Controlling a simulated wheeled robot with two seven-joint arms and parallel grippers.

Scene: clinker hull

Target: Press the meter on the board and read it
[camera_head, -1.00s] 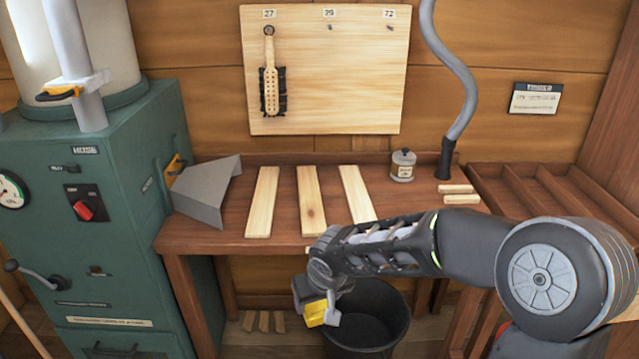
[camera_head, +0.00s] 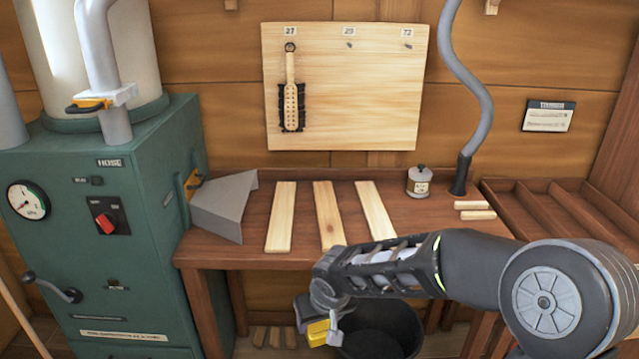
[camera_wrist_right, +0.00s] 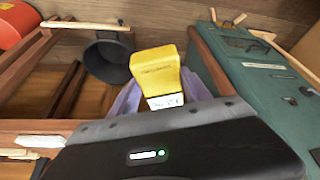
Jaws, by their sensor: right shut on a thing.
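My right gripper (camera_head: 322,325) is shut on a yellow block-shaped meter (camera_head: 317,334), low in front of the bench. In the right wrist view the meter (camera_wrist_right: 157,72) stands up between purple-grey fingers, with a white label at its lower end; the label is too small to read. Three pale boards lie side by side on the bench: left (camera_head: 281,218), middle (camera_head: 328,215) and right (camera_head: 375,210). The meter is apart from them, below the bench's front edge. My left gripper is not in view.
A green cabinet (camera_head: 150,235) with a round dial (camera_head: 29,200) and grey chute (camera_head: 225,205) stands left. A tin (camera_head: 420,182) and grey hose (camera_head: 480,110) are at the bench's back right. A black bucket (camera_head: 395,335) is below. A peg board (camera_head: 350,115) holds a brush (camera_head: 291,100).

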